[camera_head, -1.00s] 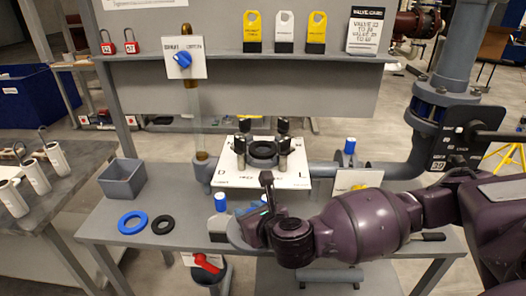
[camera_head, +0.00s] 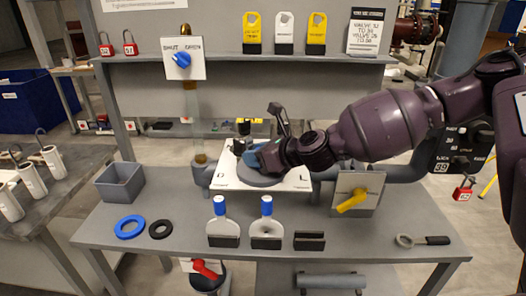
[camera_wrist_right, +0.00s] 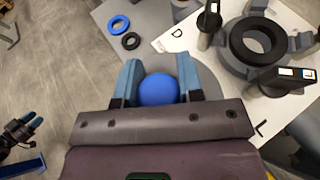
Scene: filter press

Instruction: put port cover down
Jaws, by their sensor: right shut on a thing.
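The port cover is a grey disc (camera_head: 258,179) with a blue round knob (camera_wrist_right: 158,90). My right gripper (camera_head: 258,157) is shut on the knob, its fingers on either side of it. The disc is above the white plate (camera_head: 295,180), in front of the port. In the right wrist view the port (camera_wrist_right: 258,45), with a black ring on it and upright clamps around it, lies to the upper right of the knob. The arm and disc hide most of the port in the head view. My left gripper (camera_wrist_right: 31,122) shows small at the wrist view's left edge, its fingertips apart.
On the bench are a grey bin (camera_head: 121,181), a blue ring (camera_head: 130,227), a black ring (camera_head: 160,229) and two blue-topped pieces (camera_head: 219,225) (camera_head: 266,225) in black stands. A yellow-handled valve (camera_head: 353,200) stands right of the plate. The shelf above holds tags.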

